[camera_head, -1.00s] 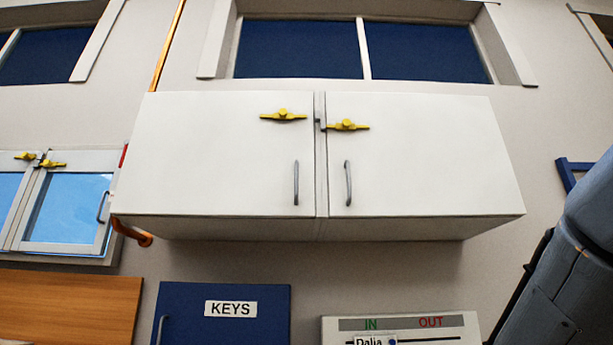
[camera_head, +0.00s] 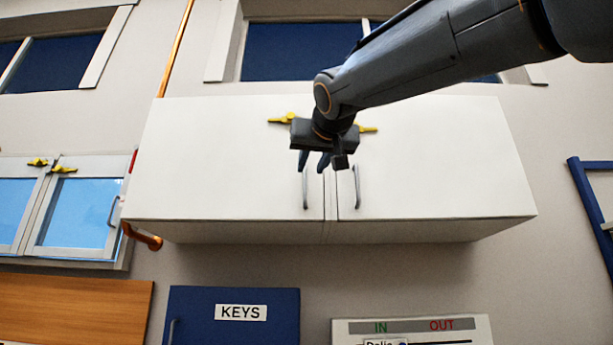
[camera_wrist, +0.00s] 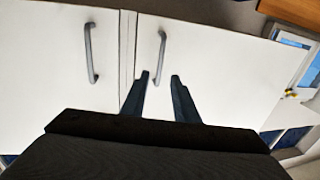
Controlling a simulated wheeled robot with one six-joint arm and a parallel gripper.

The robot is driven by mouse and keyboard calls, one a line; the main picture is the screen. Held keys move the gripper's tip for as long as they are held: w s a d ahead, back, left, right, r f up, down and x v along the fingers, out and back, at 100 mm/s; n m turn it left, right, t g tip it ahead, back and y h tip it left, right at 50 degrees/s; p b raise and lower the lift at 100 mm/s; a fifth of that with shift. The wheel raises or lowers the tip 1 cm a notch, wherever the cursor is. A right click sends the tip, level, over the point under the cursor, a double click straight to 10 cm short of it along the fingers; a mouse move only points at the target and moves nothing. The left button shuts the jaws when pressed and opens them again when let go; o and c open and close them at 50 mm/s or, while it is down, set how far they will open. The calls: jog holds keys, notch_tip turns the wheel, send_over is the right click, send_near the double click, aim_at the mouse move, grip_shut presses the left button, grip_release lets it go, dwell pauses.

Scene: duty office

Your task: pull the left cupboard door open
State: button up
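The white wall cupboard has a left door (camera_head: 210,160) and a right door (camera_head: 430,160), both shut. The left door's upright grey bar handle (camera_head: 305,190) is near the middle seam; in the upside-down wrist view this handle (camera_wrist: 162,46) is the right one. My gripper (camera_head: 313,164) is in front of the doors, around the top of the left handle. Its two fingers are apart and empty.
Yellow catches (camera_head: 281,118) (camera_head: 368,129) sit high on the doors, partly hidden by my arm. The right door's handle (camera_head: 356,187) is close beside. A blue KEYS cabinet (camera_head: 240,335) and an IN/OUT board (camera_head: 470,337) are below; an orange pipe (camera_head: 174,45) runs at left.

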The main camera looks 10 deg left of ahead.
aim_at(305, 180)
jog(key=p+x, duration=0.3)
jog(key=x, duration=0.3)
jog(key=shift+w+a, duration=0.15)
jog(key=shift+w, duration=0.2)
jog(key=shift+f, duration=0.1)
jog(key=shift+c, duration=0.4)
grip_shut()
dwell(0.6)
